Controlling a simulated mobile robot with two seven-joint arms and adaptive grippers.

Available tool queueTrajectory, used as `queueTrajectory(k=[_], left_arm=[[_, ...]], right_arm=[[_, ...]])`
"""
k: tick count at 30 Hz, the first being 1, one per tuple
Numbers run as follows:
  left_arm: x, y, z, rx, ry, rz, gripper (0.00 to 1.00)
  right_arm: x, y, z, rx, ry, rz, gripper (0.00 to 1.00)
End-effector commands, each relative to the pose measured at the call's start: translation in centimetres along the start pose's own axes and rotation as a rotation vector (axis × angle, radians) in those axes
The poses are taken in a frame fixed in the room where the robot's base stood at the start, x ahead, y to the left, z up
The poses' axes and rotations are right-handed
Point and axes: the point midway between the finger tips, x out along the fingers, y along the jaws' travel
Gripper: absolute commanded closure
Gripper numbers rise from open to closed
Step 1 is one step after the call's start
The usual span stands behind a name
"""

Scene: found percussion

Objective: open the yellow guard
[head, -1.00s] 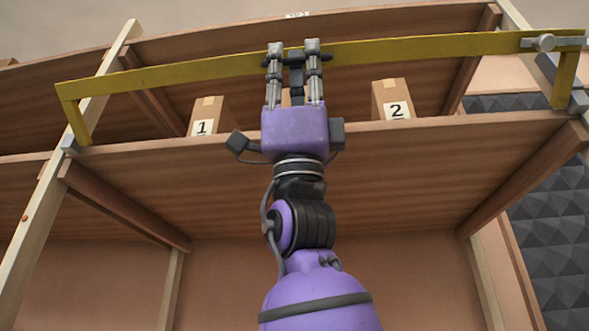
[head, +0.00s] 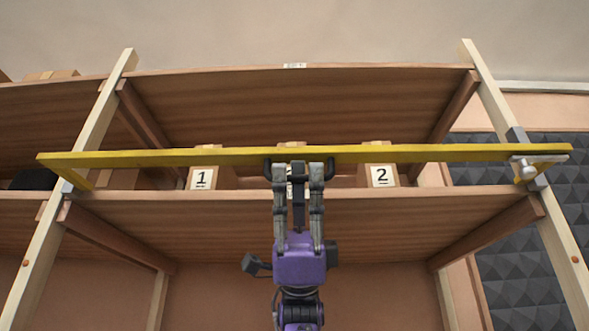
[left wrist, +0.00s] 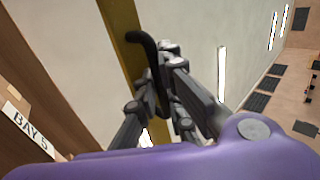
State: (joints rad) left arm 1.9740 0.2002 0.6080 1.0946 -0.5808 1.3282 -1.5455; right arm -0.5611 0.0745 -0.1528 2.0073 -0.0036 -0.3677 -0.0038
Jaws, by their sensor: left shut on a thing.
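The yellow guard (head: 440,153) is a long bar across the front of the middle shelf bay, with short end arms at the posts. It also shows in the left wrist view (left wrist: 120,32). A dark handle (head: 331,169) sits at the bar's middle; it shows as a curved black piece in the left wrist view (left wrist: 149,48). My left gripper (head: 299,171) is shut on this handle, coming from below and in front. The fingers hide the handle's middle. A metal latch or knob (head: 525,166) sits at the bar's right end. My right gripper is not in view.
Box 1 (head: 202,180) and box 2 (head: 382,177) stand on the shelf behind the bar, with another box between them, mostly hidden by my gripper. Wooden posts (head: 100,110) flank the bay. Dark foam panels (head: 520,250) cover the right wall.

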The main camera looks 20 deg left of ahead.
Motion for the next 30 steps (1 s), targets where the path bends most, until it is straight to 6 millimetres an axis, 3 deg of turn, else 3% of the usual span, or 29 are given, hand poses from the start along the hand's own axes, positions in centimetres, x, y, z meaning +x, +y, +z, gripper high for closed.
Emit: queueTrajectory(k=[7,20,21,23,30], left_arm=[[-0.33,-0.34,0.05,0.001,0.001,-0.056,1.00],[-0.51,-0.47,0.06,0.001,0.000,-0.064,1.00],[-0.50,-0.47,0.06,0.001,0.000,-0.064,0.89],[-0.49,-0.47,0.06,0.001,0.000,-0.064,0.83],[-0.43,-0.50,0.07,0.001,0.000,-0.065,0.83]], right_arm=[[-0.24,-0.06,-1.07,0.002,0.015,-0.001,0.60],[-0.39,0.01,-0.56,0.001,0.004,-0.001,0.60],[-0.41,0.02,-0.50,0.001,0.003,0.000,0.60],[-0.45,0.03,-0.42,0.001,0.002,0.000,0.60],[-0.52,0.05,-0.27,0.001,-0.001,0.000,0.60]])
